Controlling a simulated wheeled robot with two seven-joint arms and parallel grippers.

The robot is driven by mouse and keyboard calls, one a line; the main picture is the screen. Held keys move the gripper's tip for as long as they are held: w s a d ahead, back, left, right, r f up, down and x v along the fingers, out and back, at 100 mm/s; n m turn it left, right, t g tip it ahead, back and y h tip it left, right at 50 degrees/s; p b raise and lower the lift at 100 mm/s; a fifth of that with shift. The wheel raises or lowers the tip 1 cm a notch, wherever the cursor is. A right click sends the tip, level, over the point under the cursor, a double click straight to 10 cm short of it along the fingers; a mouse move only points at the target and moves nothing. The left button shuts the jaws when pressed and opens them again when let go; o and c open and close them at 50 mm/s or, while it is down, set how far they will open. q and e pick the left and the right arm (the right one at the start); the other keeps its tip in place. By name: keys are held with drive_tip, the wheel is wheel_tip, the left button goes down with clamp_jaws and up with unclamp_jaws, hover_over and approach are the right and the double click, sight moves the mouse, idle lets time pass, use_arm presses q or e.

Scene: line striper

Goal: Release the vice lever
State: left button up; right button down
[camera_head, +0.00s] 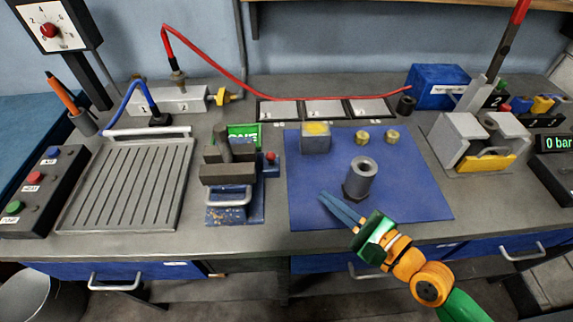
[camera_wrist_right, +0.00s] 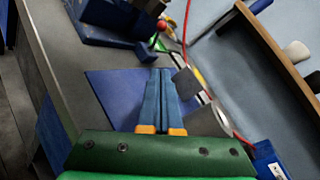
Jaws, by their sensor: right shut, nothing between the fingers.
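A blue vice-like block with dark grey jaws (camera_head: 229,173) stands on the bench left of the blue mat. A dark rod rises between its jaws, and a metal handle (camera_head: 228,195) is on its front. A small red knob (camera_head: 270,157) sits at its right side, also visible in the wrist view (camera_wrist_right: 161,25); I cannot tell for sure whether it tops the lever. My right gripper (camera_head: 323,198) is shut and empty over the front of the mat, right of the vice and apart from it. Its blue fingers (camera_wrist_right: 157,100) are together in the wrist view. My left gripper is not in view.
A grey hollow cylinder (camera_head: 360,180) stands on the blue mat (camera_head: 420,200), close beyond my right fingers. A metal block (camera_head: 316,138) and two brass nuts lie farther back. A grey two-block fixture (camera_head: 456,140) with a tall red-tipped rod stands right. A slotted plate (camera_head: 130,185) lies left.

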sight(271, 159)
drive_tip(key=x, duration=0.8)
drive_tip(key=shift+d+r+p, duration=0.1)
drive_tip(key=shift+p, duration=0.3)
drive_tip(key=w+a+p, duration=0.1)
drive_tip(key=a+r+p, duration=0.1)
drive_tip(key=a, duration=0.1)
drive_tip(key=shift+w+r, duration=0.25)
drive_tip(key=shift+w, duration=0.15)
drive_tip(key=shift+w+a, duration=0.15)
drive_tip(key=shift+a, duration=0.3)
drive_tip(key=shift+d, duration=0.1)
